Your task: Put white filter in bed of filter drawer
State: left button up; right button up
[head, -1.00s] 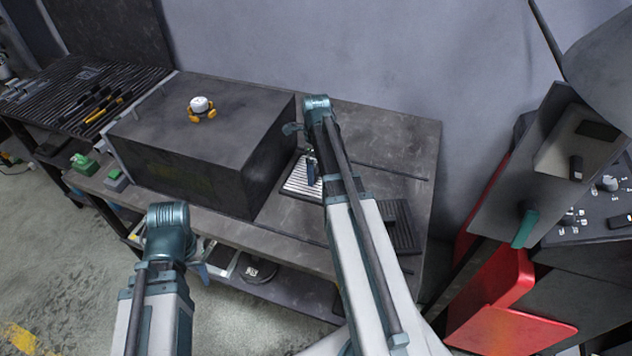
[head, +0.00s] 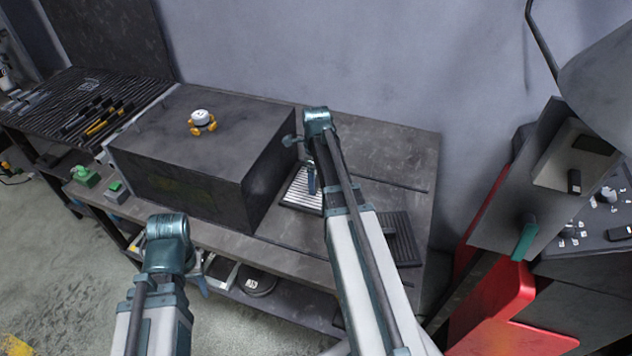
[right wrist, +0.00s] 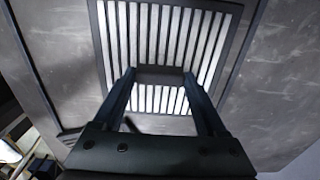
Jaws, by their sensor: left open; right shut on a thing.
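The white filter (right wrist: 150,40) is a panel of white strips between dark slats in a dark frame. In the right wrist view it lies straight below my right gripper (right wrist: 160,78). The gripper's two fingers are shut on a dark bar at the filter's middle, which looks like its grip. In the head view the white filter (head: 301,190) is on or just above the bench, beside the big dark box, partly hidden by my right gripper (head: 311,183). My left gripper (head: 203,272) is open and empty in front of the bench. I cannot make out the drawer bed.
The big dark box (head: 205,150) stands left of the filter, with a white and yellow object (head: 201,122) on top. A dark ribbed panel (head: 402,240) lies right of my right forearm. A red and black machine (head: 490,300) is at the right. The back right bench is clear.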

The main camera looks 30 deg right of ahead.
aim_at(317, 181)
notch_tip(317, 181, up, 8)
jog(key=p, duration=0.8)
jog(key=shift+r, duration=0.2)
jog(key=shift+r, duration=0.1)
